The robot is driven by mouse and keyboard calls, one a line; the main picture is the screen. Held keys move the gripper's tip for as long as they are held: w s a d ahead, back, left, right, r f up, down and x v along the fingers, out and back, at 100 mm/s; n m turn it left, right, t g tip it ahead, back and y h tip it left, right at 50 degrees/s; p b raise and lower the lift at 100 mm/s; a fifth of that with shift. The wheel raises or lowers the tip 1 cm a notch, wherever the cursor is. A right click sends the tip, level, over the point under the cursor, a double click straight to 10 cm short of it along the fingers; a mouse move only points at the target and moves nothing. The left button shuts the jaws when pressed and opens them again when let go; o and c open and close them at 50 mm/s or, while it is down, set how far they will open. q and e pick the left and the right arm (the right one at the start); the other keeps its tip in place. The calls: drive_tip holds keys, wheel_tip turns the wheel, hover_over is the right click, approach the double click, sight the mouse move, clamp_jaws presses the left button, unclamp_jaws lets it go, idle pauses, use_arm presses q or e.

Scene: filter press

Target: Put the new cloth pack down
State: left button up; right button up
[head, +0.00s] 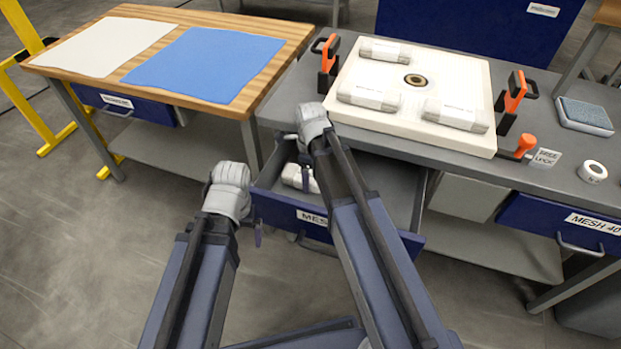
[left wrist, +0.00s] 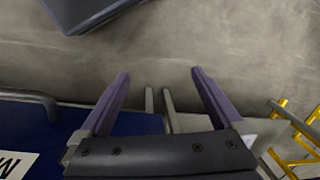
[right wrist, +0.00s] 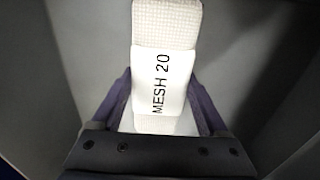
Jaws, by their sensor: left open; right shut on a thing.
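A white rolled cloth pack labelled MESH 20 (right wrist: 163,75) lies between the fingers of my right gripper (right wrist: 158,85), which is shut on it. In the head view this pack (head: 293,177) is inside the open blue drawer (head: 290,215), partly hidden by my right arm; whether it touches the drawer floor I cannot tell. My left gripper (left wrist: 160,75) is open and empty, over the floor beside the drawer's left front corner. Three similar packs (head: 385,52) (head: 370,98) (head: 455,115) lie on the cream square plate (head: 425,133) on the grey bench.
Orange-handled clamps (head: 327,60) (head: 512,100) stand beside the plate. A sponge block (head: 585,115) and a tape roll (head: 593,171) are at the right. A wooden table (head: 265,80) at left holds a white sheet (head: 105,45) and a blue sheet (head: 205,62). A shut MESH 40 drawer (head: 560,220) is at right.

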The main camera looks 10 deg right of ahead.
drive_tip(key=shift+f, duration=0.25)
drive_tip(key=o, duration=1.1)
drive_tip(key=shift+r, duration=0.1)
drive_tip(key=shift+o, duration=0.2)
drive_tip(key=shift+r, duration=0.15)
wheel_tip(320, 180, up, 12)
drive_tip(key=p, duration=1.2)
